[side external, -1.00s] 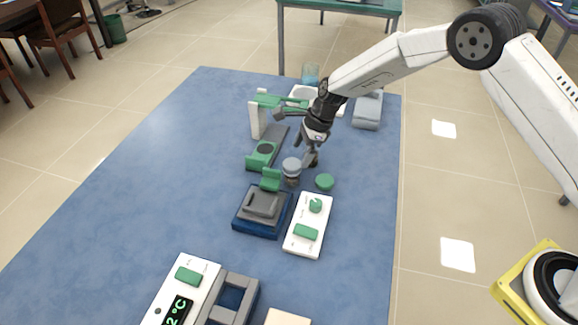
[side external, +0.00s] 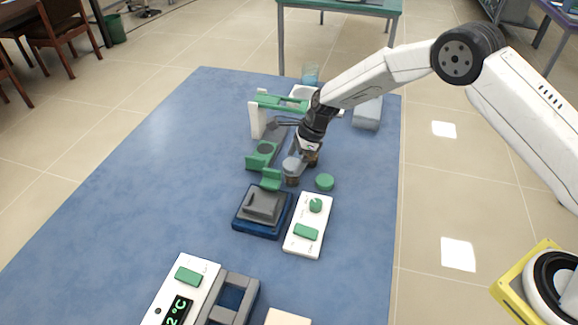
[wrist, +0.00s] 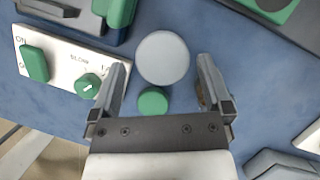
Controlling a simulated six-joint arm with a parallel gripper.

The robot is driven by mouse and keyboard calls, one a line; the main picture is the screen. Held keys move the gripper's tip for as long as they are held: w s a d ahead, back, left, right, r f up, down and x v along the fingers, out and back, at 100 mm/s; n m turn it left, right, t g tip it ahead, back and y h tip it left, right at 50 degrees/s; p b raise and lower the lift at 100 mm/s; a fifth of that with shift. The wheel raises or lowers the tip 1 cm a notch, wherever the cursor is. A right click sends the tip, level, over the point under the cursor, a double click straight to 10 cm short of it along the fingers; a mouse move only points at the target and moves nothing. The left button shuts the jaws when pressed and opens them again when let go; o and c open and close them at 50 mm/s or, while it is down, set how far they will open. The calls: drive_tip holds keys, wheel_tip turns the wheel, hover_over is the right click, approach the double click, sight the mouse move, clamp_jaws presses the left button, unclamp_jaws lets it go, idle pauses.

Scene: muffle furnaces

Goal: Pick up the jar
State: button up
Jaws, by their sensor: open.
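The jar (side external: 291,166) stands upright on the blue table, with a grey-blue round top and a brownish lower part. In the wrist view its round top (wrist: 162,58) shows from above, between the fingertips and a little ahead of them. My gripper (side external: 304,154) is open and empty, just behind and above the jar in the side view. The wrist view shows my gripper (wrist: 162,66) with one finger on each side of the jar's top, apart from it. The jar's body is hidden from above.
A green disc (side external: 325,182) lies close to the jar. A white control box (side external: 308,225) and a dark blue unit with a grey top (side external: 262,208) stand in front. A green and white frame (side external: 255,120) stands behind left. A brownish thing (wrist: 201,97) is partly hidden by the right finger.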

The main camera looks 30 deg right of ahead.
sight(289, 171)
drive_tip(key=shift+x, duration=2.5)
drive_tip(key=shift+d, duration=0.2)
drive_tip(key=c, duration=1.2)
drive_tip(key=shift+o, duration=0.2)
drive_tip(key=shift+r, duration=0.1)
